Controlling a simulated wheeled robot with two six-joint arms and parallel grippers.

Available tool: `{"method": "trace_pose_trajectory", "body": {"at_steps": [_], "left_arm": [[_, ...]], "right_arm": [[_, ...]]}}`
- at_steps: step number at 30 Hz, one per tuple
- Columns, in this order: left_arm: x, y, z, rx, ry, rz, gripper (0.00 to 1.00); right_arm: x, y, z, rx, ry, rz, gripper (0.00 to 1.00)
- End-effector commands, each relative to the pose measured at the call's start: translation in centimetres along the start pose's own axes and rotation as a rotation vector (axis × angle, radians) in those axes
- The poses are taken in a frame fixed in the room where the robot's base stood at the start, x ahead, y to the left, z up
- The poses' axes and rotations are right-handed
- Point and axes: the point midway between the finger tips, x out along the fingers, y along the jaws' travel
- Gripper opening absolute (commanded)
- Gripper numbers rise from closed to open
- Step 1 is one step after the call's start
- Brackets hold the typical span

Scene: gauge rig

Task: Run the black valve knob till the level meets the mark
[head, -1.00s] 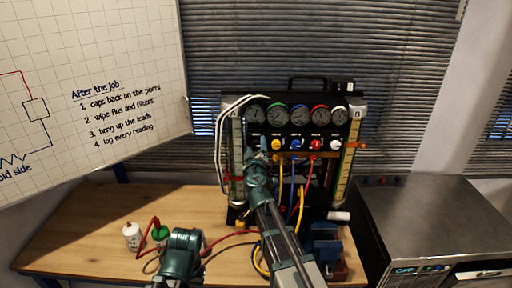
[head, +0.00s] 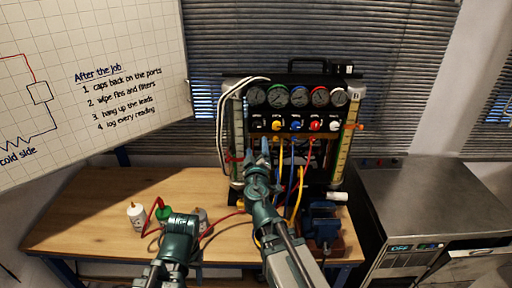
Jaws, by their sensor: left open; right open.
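The black valve knob (head: 257,124) is at the left end of the knob row on the gauge rig (head: 300,112). My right gripper (head: 258,146) is open and empty, its fingertips just below the black knob in the picture; contact cannot be told. A sight tube marked A (head: 238,130) stands at the rig's left with a red mark (head: 234,158). Tube B (head: 343,150) stands at the right with an orange mark (head: 354,126). The liquid levels are too small to read. My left gripper (head: 187,222) is open, low over the bench, its fingertips not clear.
Yellow (head: 277,125), blue (head: 295,125), red (head: 315,125) and white (head: 334,126) knobs continue the row. Hoses hang below. A white bottle (head: 136,215) and green-topped item (head: 163,213) are by my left gripper. A blue vise (head: 323,225) is at the right. The bench's left (head: 85,215) is clear.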

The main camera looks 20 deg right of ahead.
Motion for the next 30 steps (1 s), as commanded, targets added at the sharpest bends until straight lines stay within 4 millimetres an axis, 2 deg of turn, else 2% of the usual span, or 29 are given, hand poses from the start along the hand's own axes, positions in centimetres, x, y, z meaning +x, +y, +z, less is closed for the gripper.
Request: {"method": "trace_pose_trajectory", "body": {"at_steps": [11, 21, 25, 30], "left_arm": [[-0.01, 0.00, 0.00, 0.000, 0.000, 0.000, 0.56], [-0.07, -0.01, 0.01, 0.000, 0.000, 0.000, 0.56], [-0.07, -0.01, 0.01, 0.000, 0.000, 0.000, 0.56], [-0.07, -0.01, 0.01, 0.000, 0.000, 0.000, 0.56]], "right_arm": [[0.01, 0.00, -0.01, 0.025, 0.000, 0.000, 0.72], [-0.27, -0.04, -0.14, 0.512, 0.000, 0.000, 0.72], [-0.30, -0.05, -0.16, 0.601, 0.000, 0.000, 0.72], [-0.24, -0.07, -0.17, 0.616, 0.000, 0.000, 0.72]]}}
